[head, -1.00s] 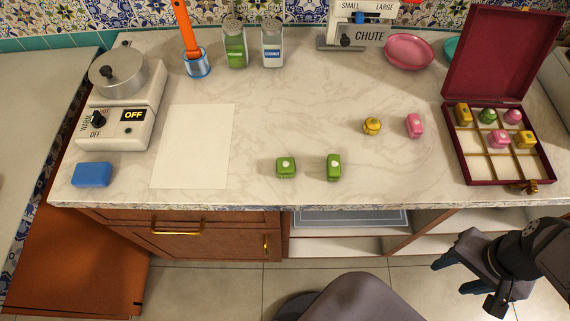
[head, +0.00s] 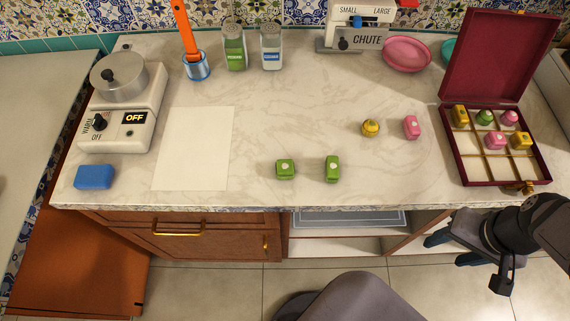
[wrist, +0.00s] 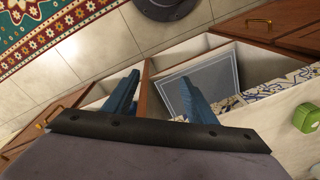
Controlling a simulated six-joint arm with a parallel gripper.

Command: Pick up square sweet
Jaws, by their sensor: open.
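A squarish green sweet (head: 285,169) with a pale mark on top lies on the marble counter near its front edge. A longer green sweet (head: 332,169) stands just right of it. A round yellow sweet (head: 370,128) and an oblong pink sweet (head: 412,127) lie farther back to the right. One green sweet (wrist: 306,116) shows at the right edge of the wrist view; I cannot tell which. My gripper (head: 453,249) is open and empty, in front of the counter at the lower right, below its top and away from all the sweets. Its blue fingers (wrist: 160,90) are spread in the wrist view.
An open maroon box (head: 459,172) with a divided tray holds several sweets at the right. A white sheet (head: 190,150), blue block (head: 94,176) and warmer (head: 118,120) are at left. Shakers (head: 271,46), a chute device (head: 362,40) and pink plate (head: 407,54) stand behind. Mid-counter is clear.

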